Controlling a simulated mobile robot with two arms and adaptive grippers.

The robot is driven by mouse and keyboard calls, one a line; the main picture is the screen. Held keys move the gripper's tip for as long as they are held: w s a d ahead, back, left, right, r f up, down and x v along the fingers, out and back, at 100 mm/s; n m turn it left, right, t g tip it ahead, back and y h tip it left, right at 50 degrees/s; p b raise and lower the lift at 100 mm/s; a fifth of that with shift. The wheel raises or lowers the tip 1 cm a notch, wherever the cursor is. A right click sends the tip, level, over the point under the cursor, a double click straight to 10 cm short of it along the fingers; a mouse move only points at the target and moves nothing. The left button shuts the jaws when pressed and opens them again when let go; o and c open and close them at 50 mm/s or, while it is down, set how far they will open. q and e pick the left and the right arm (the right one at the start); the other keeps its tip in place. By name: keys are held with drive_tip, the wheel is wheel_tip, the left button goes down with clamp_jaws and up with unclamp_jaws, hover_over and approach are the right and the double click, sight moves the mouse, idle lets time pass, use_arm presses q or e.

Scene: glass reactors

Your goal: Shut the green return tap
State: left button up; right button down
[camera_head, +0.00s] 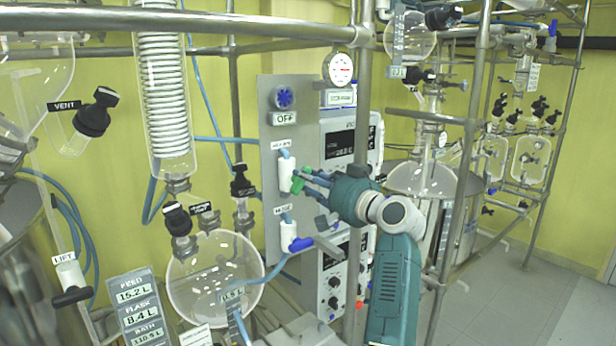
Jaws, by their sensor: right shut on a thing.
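The green return tap (298,184) is on a white valve body (285,172) on the grey panel, with a blue hose at it. My right gripper (304,179) reaches in from the right and is shut on the green handle. The dark fingers cover part of the handle, so its exact angle is hard to tell. Below it, a blue-handled tap (301,244) sits on a second white valve body (288,236), apart from my gripper. My left gripper is not in view.
The grey panel (268,110) carries a blue knob (284,97) above an OFF label. A steel post (363,80) stands close beside my right arm. A round glass flask (212,275) and a coil condenser (163,95) are at the left. Instrument boxes stand behind the panel.

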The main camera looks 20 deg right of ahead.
drive_tip(key=shift+f+m+p, duration=0.2)
drive_tip(key=shift+m+p, duration=0.8)
drive_tip(key=shift+m, duration=0.65)
drive_tip(key=shift+f+m+p, duration=0.2)
drive_tip(key=shift+m+p, duration=0.85)
drive_tip(key=shift+m, duration=0.65)
drive_tip(key=shift+f+m+p, duration=0.2)
drive_tip(key=shift+m+p, duration=0.8)
drive_tip(key=shift+m, duration=0.65)
drive_tip(key=c, duration=1.4)
unclamp_jaws()
drive_tip(key=shift+s, duration=0.1)
drive_tip(key=v, duration=1.2)
